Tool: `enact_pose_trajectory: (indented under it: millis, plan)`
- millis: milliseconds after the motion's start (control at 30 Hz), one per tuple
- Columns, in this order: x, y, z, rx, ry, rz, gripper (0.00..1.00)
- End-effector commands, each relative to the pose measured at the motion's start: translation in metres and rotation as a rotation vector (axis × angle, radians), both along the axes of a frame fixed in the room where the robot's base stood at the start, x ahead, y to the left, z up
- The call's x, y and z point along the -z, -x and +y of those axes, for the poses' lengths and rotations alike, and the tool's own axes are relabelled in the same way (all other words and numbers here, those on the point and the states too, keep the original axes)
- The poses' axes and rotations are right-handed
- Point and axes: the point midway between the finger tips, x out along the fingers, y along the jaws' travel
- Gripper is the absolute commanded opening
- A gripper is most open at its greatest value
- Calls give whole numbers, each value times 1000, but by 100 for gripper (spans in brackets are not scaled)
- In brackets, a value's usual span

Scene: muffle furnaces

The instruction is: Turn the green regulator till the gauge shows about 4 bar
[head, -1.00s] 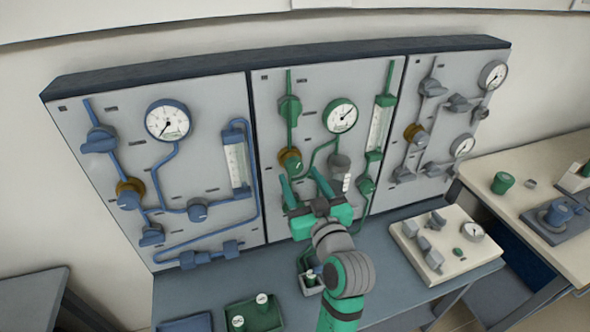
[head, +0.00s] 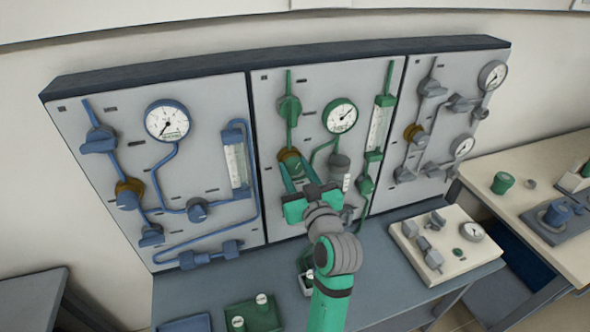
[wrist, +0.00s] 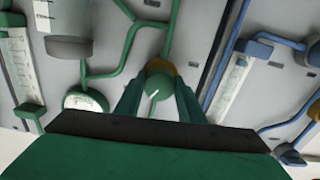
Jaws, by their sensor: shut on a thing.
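The green regulator (head: 291,156) is a round green knob with a brass collar, on the middle panel below a green shut-off handle. My gripper (head: 294,167) reaches it from below right, its two fingers shut on the knob's sides. In the wrist view the knob (wrist: 154,93) sits between the fingers, with a white mark line on its face slanting toward upper right. The gauge (head: 341,116) is a white dial up and right of the knob; its needle points to the upper right. The numbers are too small to read. The gauge shows upside down in the wrist view (wrist: 86,103).
A blue panel (head: 219,104) stands left and a grey panel (head: 448,131) right, each with valves and gauges. Green pipes and a flow tube (head: 378,128) stand close right of the gauge. A grey cylinder (head: 340,164) is close to my gripper's right.

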Motion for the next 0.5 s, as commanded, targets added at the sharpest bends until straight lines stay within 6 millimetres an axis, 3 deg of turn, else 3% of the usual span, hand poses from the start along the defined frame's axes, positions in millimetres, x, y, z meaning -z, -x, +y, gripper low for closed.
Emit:
enact_pose_trajectory:
  millis: [333, 367, 400, 500]
  plan:
    - [0, 0, 0, 0, 38, -12, 13]
    - [0, 0, 0, 0, 38, -12, 42]
    - [0, 0, 0, 0, 38, -12, 52]
    - [0, 0, 0, 0, 38, -12, 54]
